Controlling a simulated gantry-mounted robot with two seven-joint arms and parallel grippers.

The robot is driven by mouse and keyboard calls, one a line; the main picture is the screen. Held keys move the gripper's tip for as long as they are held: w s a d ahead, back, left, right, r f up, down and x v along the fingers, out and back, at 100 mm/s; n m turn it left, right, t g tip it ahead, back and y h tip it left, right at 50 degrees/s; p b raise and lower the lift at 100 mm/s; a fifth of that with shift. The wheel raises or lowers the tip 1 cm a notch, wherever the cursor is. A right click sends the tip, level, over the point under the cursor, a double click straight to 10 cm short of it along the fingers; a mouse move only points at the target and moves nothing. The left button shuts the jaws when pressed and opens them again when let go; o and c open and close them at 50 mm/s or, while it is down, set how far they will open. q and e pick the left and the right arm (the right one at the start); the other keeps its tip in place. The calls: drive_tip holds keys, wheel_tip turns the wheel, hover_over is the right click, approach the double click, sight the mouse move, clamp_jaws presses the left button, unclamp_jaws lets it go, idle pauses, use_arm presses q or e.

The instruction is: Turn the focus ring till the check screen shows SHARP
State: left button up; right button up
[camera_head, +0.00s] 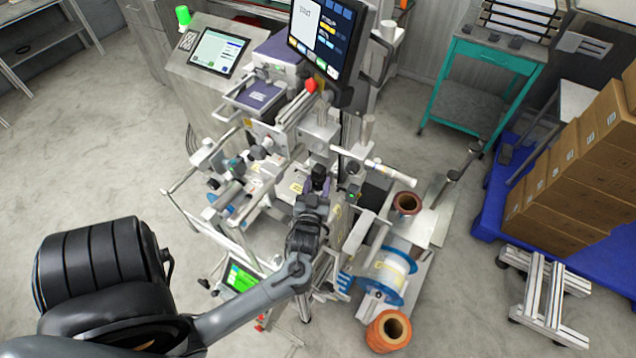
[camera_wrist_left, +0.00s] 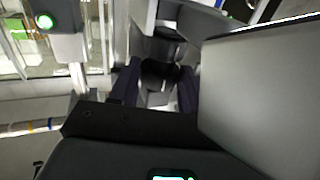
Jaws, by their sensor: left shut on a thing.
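My left gripper (camera_head: 317,190) reaches up from the bottom of the head view to the middle of the machine. In the left wrist view its two dark fingers (camera_wrist_left: 160,88) are closed on the sides of a dark round part, which looks like the focus ring (camera_wrist_left: 161,72). In the head view the gripper and wrist largely hide this part. A dark monitor (camera_head: 325,35) at the top of the machine has a white panel and colored buttons. It may be the check screen, but its small tilted text is unreadable. My right gripper is not in view.
A tilted touch screen (camera_head: 219,52) stands on a grey cabinet behind. A small green display (camera_head: 241,278) sits low at the machine's front. Spools, including a blue-flanged one (camera_head: 385,275), stand at right. A teal table (camera_head: 490,55) and cardboard boxes (camera_head: 570,175) lie beyond open floor.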

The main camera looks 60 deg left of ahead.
use_arm(q)
drive_tip(key=shift+s+a+r+m+t+h, duration=0.15)
drive_tip(key=shift+s+m+t+h, duration=0.05)
drive_tip(key=shift+m+t+h, duration=0.25)
drive_tip(key=shift+m+t+h+p, duration=0.35)
drive_tip(key=shift+t+h+p, duration=0.05)
drive_tip(key=shift+t+h, duration=0.05)
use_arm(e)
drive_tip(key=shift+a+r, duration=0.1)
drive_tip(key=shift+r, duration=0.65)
use_arm(q)
drive_tip(key=o, duration=1.1)
drive_tip(key=shift+f, duration=0.2)
drive_tip(key=v, duration=0.9)
drive_tip(key=shift+b, duration=0.4)
drive_tip(key=shift+v, duration=0.9)
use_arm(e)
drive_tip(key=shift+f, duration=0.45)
